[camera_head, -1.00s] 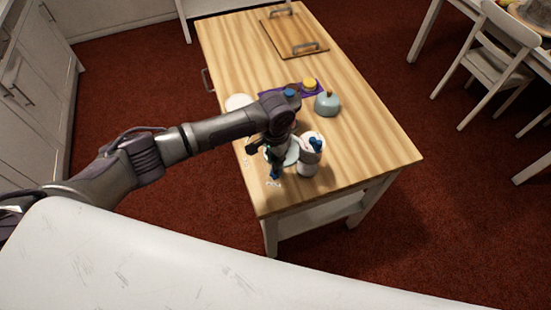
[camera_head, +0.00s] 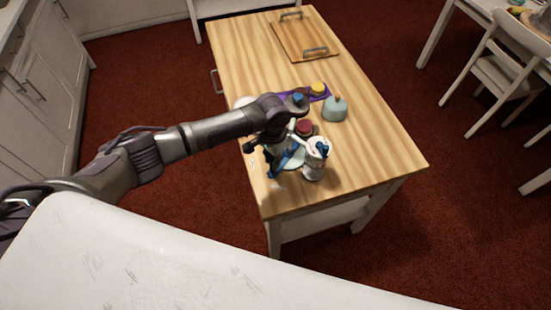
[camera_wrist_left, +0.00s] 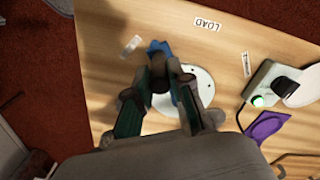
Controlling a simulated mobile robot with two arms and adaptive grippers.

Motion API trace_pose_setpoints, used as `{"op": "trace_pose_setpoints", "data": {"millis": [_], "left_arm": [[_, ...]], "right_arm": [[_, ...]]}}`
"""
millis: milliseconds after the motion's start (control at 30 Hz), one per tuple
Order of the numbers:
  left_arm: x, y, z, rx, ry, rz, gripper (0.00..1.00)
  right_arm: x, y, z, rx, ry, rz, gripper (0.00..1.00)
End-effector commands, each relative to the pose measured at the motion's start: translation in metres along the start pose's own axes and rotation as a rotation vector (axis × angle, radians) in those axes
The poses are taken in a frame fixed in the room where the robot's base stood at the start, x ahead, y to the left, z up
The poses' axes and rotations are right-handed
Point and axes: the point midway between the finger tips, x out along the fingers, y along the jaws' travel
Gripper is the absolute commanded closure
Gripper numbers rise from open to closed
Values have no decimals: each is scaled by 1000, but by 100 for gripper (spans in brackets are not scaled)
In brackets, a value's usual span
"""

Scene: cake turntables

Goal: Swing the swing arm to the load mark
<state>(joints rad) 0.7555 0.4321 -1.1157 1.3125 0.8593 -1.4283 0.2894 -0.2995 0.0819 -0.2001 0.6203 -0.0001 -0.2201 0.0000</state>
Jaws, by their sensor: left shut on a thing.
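My left gripper (camera_head: 275,160) reaches down over the near left part of the wooden table. Its fingers, also in the left wrist view (camera_wrist_left: 160,84), are closed around a dark, blue-topped piece (camera_wrist_left: 158,47), which I take to be the swing arm's handle. In the head view, blue parts of the swing arm (camera_head: 289,161) show beside the fingers, over a pale round turntable plate (camera_head: 299,158). The plate (camera_wrist_left: 205,84) shows behind the fingers in the wrist view. The load mark, a label reading LOAD (camera_wrist_left: 207,24), lies apart from the handle. My right gripper is not in view.
A white post with a blue top (camera_head: 315,160) stands right of the plate. A red-topped round thing (camera_head: 304,128), a purple mat (camera_head: 319,95) and a grey-blue domed pot (camera_head: 335,109) are farther back. A white box with a green button (camera_wrist_left: 268,86) stands near another label (camera_wrist_left: 246,64).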

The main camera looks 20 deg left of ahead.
Motion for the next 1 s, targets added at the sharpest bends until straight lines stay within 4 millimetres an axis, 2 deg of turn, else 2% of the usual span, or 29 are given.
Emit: {"op": "trace_pose_setpoints", "data": {"millis": [233,633,1000], "left_arm": [[-1,-3,-1,0,2,0,100],[-1,-28,-1,-1,3,0,100],[-1,-30,-1,0,3,0,100]], "right_arm": [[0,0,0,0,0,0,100],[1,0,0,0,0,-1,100],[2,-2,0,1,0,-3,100]]}}
